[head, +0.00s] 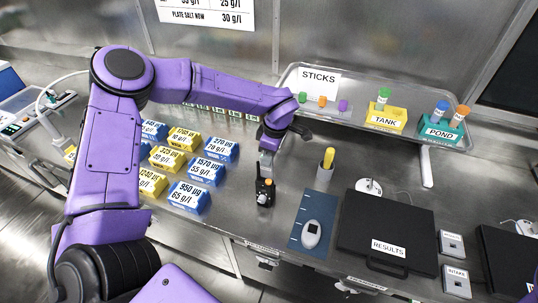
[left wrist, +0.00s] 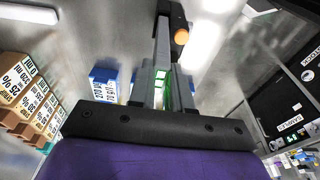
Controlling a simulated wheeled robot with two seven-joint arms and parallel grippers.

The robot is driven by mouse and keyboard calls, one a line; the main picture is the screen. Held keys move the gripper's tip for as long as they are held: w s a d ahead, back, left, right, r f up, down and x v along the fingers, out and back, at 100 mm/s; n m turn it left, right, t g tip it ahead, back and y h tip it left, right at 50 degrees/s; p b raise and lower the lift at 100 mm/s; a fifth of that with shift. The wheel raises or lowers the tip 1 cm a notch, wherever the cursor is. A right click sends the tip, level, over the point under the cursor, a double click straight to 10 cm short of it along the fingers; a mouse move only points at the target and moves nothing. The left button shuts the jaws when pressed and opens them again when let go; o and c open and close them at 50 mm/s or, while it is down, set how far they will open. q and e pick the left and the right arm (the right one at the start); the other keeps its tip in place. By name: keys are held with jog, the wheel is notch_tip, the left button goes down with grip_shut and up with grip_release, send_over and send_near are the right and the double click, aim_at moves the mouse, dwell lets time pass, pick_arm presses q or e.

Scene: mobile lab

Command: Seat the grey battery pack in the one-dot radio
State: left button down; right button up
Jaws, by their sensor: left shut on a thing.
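My left gripper (head: 267,152) is shut on the grey battery pack (head: 266,160), just behind the radio. In the left wrist view the pack (left wrist: 162,42) shows as a grey bar with green lights between the fingers (left wrist: 163,88). I cannot tell whether pack and radio touch, and no dot is readable. My right gripper is not in view.
Blue and yellow labelled blocks (head: 189,196) stand left of the radio. A grey holder (head: 323,178) with a yellow item, a blue mat (head: 299,236) and a black RESULTS case (head: 362,232) lie to the right. A raised tray (head: 455,147) stands behind.

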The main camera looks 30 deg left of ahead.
aim_at(269, 169)
pick_arm(q)
jog(key=shift+f+b, duration=1.7)
jog(key=shift+f, duration=1.45)
jog(key=c, duration=1)
grip_release()
jog(key=shift+s, duration=0.1)
jog(key=r+b, duration=0.1)
jog(key=r, duration=0.2)
jog(key=d+r, duration=0.1)
jog(key=r, duration=0.3)
jog(key=r+b, duration=0.1)
jog(key=r, duration=0.2)
jog(key=shift+w+d+r+b, duration=0.25)
jog(key=shift+d+b, duration=0.05)
